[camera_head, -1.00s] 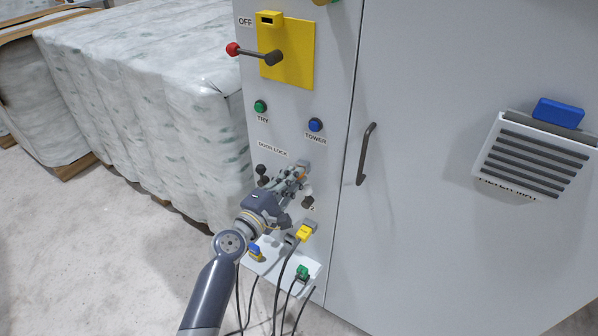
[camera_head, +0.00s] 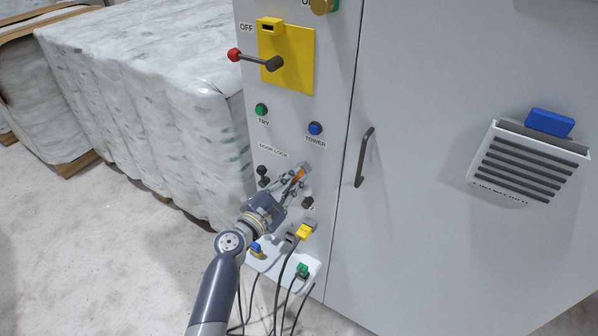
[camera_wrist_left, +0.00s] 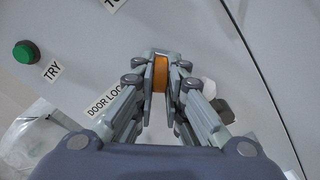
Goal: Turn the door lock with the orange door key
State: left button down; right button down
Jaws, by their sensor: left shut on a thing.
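My left gripper (camera_head: 299,175) is at the grey cabinet's panel, beside the "DOOR LOCK" label (camera_head: 273,151). It is shut on the orange door key (camera_head: 299,173), which shows as a small orange piece between the fingertips. In the left wrist view the key (camera_wrist_left: 160,72) stands between the two finger pads of my gripper (camera_wrist_left: 160,76), close to the panel. The door lock itself is hidden behind the fingers and key, so I cannot tell how far the key sits in it. My right gripper is not in view.
Dark knobs (camera_head: 263,170) flank the gripper on the panel. Below are a yellow plug (camera_head: 304,231) and hanging cables. Above are a green TRY button (camera_head: 261,109), a blue TOWER button (camera_head: 315,128) and a red-tipped lever (camera_head: 255,59). The door handle (camera_head: 365,157) is to the right.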

pick_arm(q)
jog(key=shift+n+p, duration=0.3)
jog(key=shift+n, duration=0.7)
